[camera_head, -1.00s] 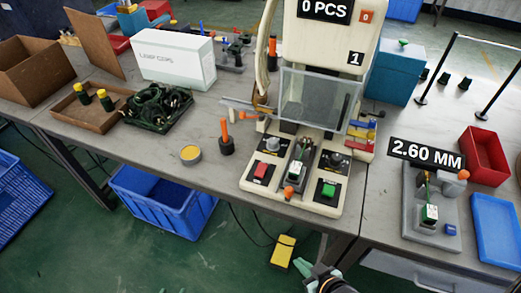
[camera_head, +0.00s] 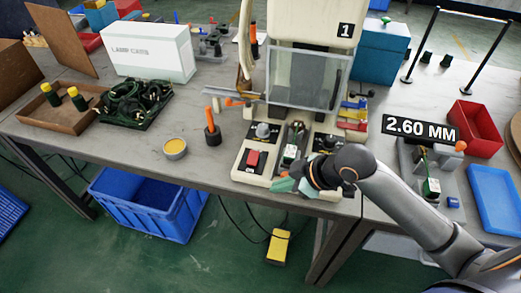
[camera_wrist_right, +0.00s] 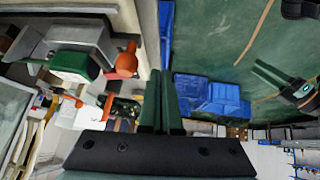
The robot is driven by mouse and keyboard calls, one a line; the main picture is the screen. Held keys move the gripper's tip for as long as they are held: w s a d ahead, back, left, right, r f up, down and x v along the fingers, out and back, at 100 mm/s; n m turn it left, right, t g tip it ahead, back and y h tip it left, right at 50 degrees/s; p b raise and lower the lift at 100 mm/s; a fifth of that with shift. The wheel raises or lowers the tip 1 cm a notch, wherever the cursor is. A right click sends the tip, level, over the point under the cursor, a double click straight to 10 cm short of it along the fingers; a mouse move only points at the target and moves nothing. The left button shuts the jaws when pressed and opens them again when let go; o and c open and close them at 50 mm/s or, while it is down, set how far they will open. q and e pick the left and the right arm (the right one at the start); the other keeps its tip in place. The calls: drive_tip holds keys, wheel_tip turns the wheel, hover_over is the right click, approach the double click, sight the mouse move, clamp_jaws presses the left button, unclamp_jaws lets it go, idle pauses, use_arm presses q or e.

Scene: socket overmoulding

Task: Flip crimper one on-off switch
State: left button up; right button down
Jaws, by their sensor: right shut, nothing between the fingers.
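Crimper one (camera_head: 310,30) is the cream machine marked "1", with a clear guard. Its left front panel has a grey knob and a red rocker switch (camera_head: 253,159). The right front panel is mostly hidden behind my right arm, so its green button does not show. My right gripper (camera_head: 284,185) is shut and empty at the machine's front edge, right of and below the red switch. In the wrist view its green fingers (camera_wrist_right: 161,100) lie together, with the machine on the left. My left gripper (camera_wrist_right: 268,76) shows at the right of the wrist view; its opening is unclear.
An orange-topped black post (camera_head: 212,134) and a yellow-filled round tin (camera_head: 175,148) stand left of the machine. The "2.60 MM" gauge fixture (camera_head: 410,152) and a red tray (camera_head: 475,130) are to the right. A yellow box (camera_head: 278,247) lies on the floor below.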

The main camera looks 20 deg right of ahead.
drive_tip(key=w+d+r, duration=0.1)
drive_tip(key=w+r, duration=0.1)
drive_tip(key=r, duration=0.1)
drive_tip(key=w+d+r+n+y, duration=0.1)
drive_tip(key=w+d+r, duration=0.1)
drive_tip(key=r, duration=0.1)
drive_tip(key=w+d+r+n+t, duration=0.1)
drive_tip(key=w+r, duration=0.2)
drive_tip(key=shift+d+r, duration=0.2)
drive_tip(key=shift+r, duration=0.2)
drive_tip(key=shift+f, duration=0.1)
hover_over(251, 153)
drive_tip(key=s+d, duration=0.1)
drive_tip(key=s, duration=0.2)
drive_tip(key=shift+y, duration=0.3)
wheel_tip(251, 153, down, 7)
drive_tip(key=shift+w+d+b, duration=0.1)
drive_tip(key=shift+d+b, duration=0.05)
drive_tip(key=shift+b, duration=0.15)
drive_tip(key=shift+w+d+f, duration=0.1)
drive_tip(key=shift+d+f, duration=0.05)
drive_tip(key=shift+f, duration=0.45)
drive_tip(key=shift+w+d+f, duration=0.1)
drive_tip(key=shift+f, duration=0.5)
drive_tip(key=shift+w+d+f, duration=0.1)
drive_tip(key=shift+f, duration=0.6)
